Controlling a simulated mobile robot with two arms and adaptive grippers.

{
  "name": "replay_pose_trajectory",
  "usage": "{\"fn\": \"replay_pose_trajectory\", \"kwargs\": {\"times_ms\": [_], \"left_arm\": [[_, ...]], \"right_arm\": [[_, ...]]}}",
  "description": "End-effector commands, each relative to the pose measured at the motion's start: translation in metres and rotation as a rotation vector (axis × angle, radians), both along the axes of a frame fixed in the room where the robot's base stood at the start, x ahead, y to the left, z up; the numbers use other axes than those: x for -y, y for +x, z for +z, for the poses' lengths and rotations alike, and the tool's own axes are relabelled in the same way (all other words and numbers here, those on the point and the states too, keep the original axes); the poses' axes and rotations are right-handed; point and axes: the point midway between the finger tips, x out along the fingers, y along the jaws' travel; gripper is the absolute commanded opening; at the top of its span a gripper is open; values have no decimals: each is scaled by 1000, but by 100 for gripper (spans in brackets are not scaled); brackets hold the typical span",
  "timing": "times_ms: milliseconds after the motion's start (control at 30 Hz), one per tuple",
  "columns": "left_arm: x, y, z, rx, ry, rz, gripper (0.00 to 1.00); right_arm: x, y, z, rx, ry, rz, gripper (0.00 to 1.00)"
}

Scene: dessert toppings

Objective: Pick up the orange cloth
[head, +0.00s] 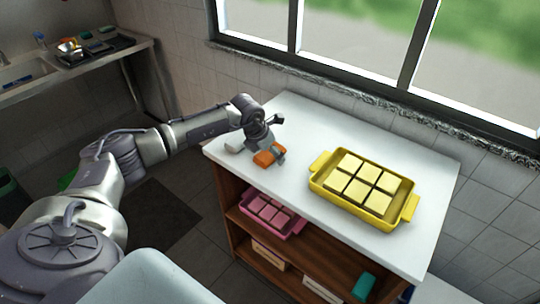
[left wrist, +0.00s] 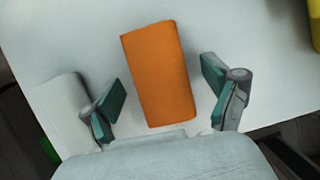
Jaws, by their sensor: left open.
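The orange cloth (head: 268,155) is a folded, roughly rectangular piece lying on the white tabletop near its left end. In the left wrist view the cloth (left wrist: 158,75) lies between the two spread fingers, with a gap on each side. My left gripper (head: 259,152) is at the cloth, and it also shows in the left wrist view (left wrist: 162,93). It is open and holds nothing. The cloth's lower end is close to the gripper's palm. My right gripper is not in view.
A yellow tray (head: 408,208) with several pale yellow squares stands on the white table (head: 310,120) to the right. A pink tray (head: 289,234) and a teal item (head: 364,286) are on shelves below. A window (head: 400,50) and tiled wall stand behind. The tabletop between cloth and yellow tray is clear.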

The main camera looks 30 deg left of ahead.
Motion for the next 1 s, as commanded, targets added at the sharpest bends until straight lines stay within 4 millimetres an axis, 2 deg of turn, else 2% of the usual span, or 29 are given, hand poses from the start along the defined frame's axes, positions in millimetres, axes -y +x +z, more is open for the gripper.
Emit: {"fn": "replay_pose_trajectory", "kwargs": {"times_ms": [67,433,767,867,1000], "left_arm": [[0,0,0,0,0,0,88],[0,0,0,0,0,0,28],[0,0,3,0,0,0,25],[0,0,9,0,0,0,25],[-1,1,24,4,2,0,25]], "right_arm": [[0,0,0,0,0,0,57],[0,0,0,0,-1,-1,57],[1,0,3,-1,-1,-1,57],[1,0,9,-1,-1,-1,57],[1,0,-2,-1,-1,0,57]]}}
